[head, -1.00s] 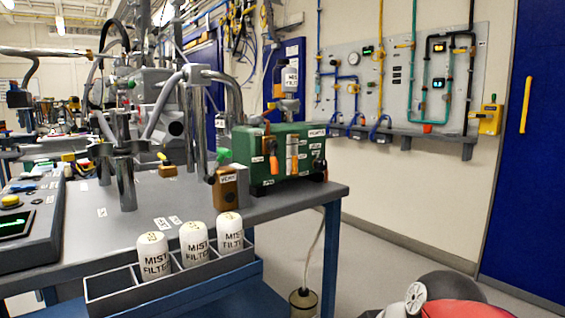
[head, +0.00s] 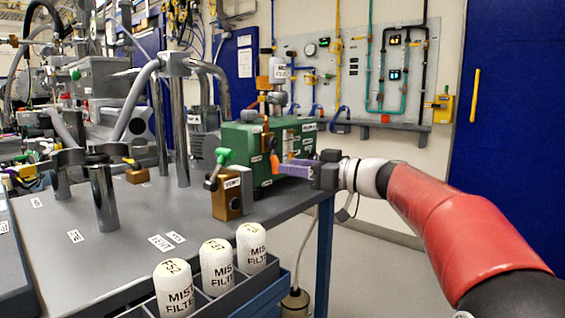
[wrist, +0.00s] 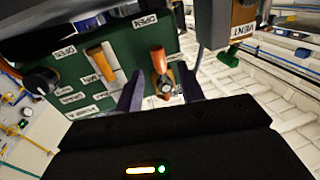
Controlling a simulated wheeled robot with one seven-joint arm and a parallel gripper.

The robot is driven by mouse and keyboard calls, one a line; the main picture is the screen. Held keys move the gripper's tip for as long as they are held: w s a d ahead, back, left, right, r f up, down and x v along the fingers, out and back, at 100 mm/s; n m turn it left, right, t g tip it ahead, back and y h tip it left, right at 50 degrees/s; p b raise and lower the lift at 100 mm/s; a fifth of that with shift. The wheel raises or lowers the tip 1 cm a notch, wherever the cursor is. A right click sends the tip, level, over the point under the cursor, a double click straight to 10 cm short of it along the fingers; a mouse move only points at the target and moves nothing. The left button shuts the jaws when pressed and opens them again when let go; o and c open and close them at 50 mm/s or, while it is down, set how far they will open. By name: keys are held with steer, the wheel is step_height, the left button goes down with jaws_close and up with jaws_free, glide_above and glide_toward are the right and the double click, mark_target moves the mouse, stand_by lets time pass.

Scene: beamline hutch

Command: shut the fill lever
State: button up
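The green box (head: 245,150) stands on the bench and carries orange-handled levers. One orange lever (wrist: 158,62) sits between my fingers in the wrist view; its handle hangs down in the head view (head: 274,163). A label reading OPEN is near it, but I cannot read which lever is marked fill. A second orange lever (wrist: 100,65) is beside it on the same face. My gripper (head: 291,168) is open, its purple fingers on either side of the first lever with gaps visible. It also shows in the wrist view (wrist: 160,70). My fingers partly hide the box front in the head view.
A brown block with a green-handled lever (head: 226,190), labelled VENT, stands close to the left of the box. White mist filters (head: 217,265) stand in a rack at the bench front. Steel posts (head: 104,198) rise at left. The floor right of the bench is clear.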

steer(key=shift+p+x, duration=0.35)
steer(key=shift+x, duration=1.4)
steer(key=shift+c, duration=0.2)
jaws_close()
